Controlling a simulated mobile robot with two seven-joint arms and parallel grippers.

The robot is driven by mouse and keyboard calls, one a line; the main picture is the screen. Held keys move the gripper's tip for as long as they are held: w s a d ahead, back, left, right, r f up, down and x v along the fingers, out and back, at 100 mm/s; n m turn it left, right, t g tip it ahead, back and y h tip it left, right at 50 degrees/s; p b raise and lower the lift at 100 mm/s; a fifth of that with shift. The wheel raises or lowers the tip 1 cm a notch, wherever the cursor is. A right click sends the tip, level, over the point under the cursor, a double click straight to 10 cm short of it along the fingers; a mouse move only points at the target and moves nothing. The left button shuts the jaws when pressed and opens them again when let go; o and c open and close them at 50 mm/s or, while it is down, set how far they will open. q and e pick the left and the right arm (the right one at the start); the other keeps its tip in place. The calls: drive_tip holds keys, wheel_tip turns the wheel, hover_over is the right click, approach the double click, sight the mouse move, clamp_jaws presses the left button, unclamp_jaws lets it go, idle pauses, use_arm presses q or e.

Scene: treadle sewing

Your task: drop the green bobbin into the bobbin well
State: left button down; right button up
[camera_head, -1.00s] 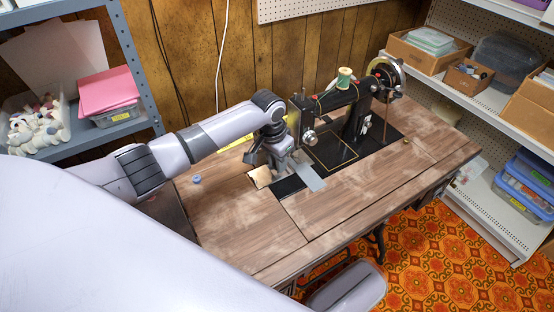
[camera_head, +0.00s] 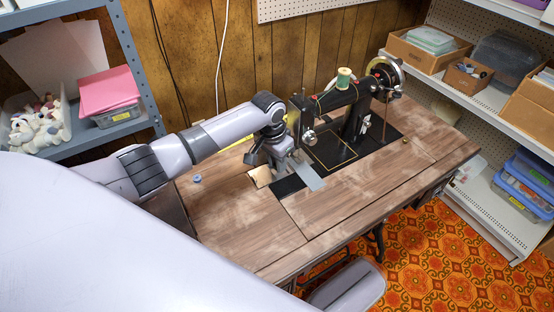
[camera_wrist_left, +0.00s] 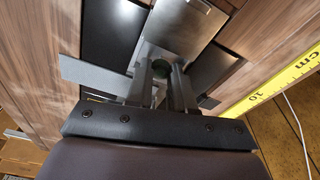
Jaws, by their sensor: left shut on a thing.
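My left gripper (camera_head: 277,163) points down over the bed of the black sewing machine (camera_head: 340,112), at its left end. A shiny metal plate (camera_wrist_left: 190,25) lies just beyond the bobbin. A flat grey plate (camera_head: 309,177) lies to the right of the gripper in the head view. The bobbin well cannot be made out; the gripper covers that area. My right gripper is not in view.
A small blue object (camera_head: 197,179) lies on the wooden table (camera_head: 245,225), left of the gripper. A yellow measuring tape (camera_wrist_left: 278,88) runs along the table's back edge. A green thread spool (camera_head: 344,77) tops the machine. The table's front is clear.

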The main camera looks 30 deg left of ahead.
use_arm(q)
drive_tip(key=shift+f, duration=0.7)
drive_tip(key=c, duration=0.9)
unclamp_jaws()
drive_tip(key=shift+r, duration=0.1)
drive_tip(key=shift+r, duration=0.3)
wheel_tip(320, 180, up, 6)
drive_tip(key=s, duration=0.1)
drive_tip(key=shift+a+r, duration=0.15)
